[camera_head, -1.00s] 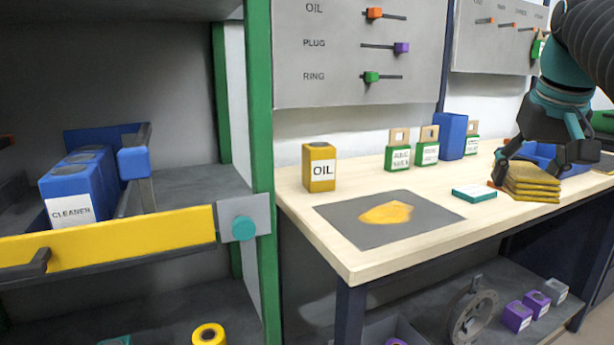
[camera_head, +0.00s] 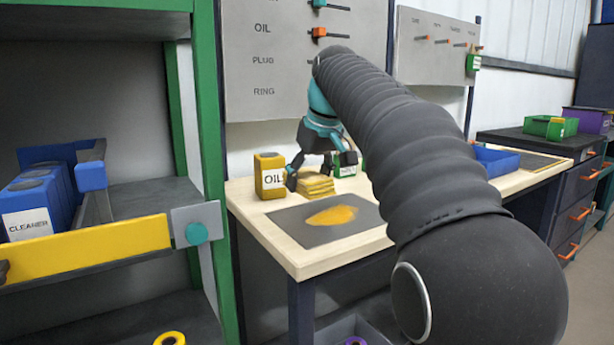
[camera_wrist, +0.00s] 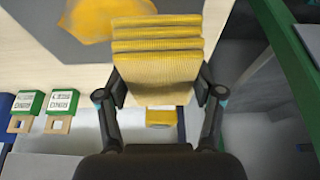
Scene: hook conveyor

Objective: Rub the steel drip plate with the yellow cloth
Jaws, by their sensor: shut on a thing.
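The steel drip plate (camera_head: 300,229) lies flat on the light wood bench, dark grey, with a yellow-orange smear (camera_head: 332,215) on it. My gripper (camera_head: 320,178) is shut on the folded yellow cloth (camera_head: 316,186), a stack of several layers, just behind the plate's far edge. In the wrist view the cloth (camera_wrist: 157,65) sits between my two fingers, with the smear (camera_wrist: 100,18) beyond it. I cannot tell whether the cloth touches the bench.
A yellow OIL can (camera_head: 269,177) stands close to the left of the cloth. Green labelled containers (camera_head: 345,165) stand behind. A blue tray (camera_head: 497,160) is at the right. A green-posted shelf with a CLEANER box (camera_head: 30,214) is on the left. My arm hides the middle of the bench.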

